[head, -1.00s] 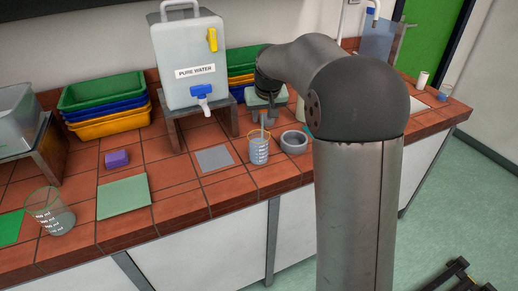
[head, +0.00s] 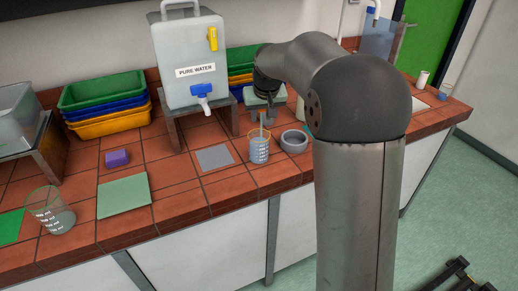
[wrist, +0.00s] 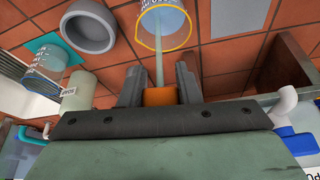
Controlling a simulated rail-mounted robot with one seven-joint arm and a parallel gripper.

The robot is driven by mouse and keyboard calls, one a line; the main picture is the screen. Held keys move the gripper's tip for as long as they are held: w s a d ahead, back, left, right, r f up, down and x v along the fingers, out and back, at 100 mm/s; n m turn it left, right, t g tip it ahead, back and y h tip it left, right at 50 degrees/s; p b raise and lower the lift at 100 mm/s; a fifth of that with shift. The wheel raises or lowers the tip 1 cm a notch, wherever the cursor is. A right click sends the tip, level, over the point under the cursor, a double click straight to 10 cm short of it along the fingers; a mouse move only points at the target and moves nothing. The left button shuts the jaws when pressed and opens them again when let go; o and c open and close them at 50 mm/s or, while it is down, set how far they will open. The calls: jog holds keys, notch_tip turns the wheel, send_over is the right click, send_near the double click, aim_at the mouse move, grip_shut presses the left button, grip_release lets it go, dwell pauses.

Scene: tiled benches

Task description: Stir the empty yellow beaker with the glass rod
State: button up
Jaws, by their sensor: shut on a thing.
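The yellow-rimmed beaker (head: 259,152) stands upright near the bench's front edge in the head view. It also shows at the top of the wrist view (wrist: 165,42). It looks bluish inside; I cannot tell whether it holds liquid. My gripper (wrist: 160,92) is above the beaker, shut on the orange grip (wrist: 160,97) of the glass rod (wrist: 159,68). The rod's lower part reaches down inside the beaker, and it shows upright there in the head view (head: 262,120). Whether its tip touches the bottom is hidden.
A grey mortar (head: 294,142) stands close on the beaker's right. A grey mat (head: 214,158) lies to its left. The pure water tank (head: 185,60) stands on a raised stand behind. Another beaker (head: 50,212) with liquid, a green mat (head: 123,195) and a purple block (head: 117,158) are farther left.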

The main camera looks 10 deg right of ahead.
jog(key=shift+s+a, duration=0.15)
jog(key=shift+a, duration=0.3)
notch_tip(320, 180, up, 10)
jog(key=p, duration=0.7)
jog(key=shift+r, duration=0.2)
dwell(0.5)
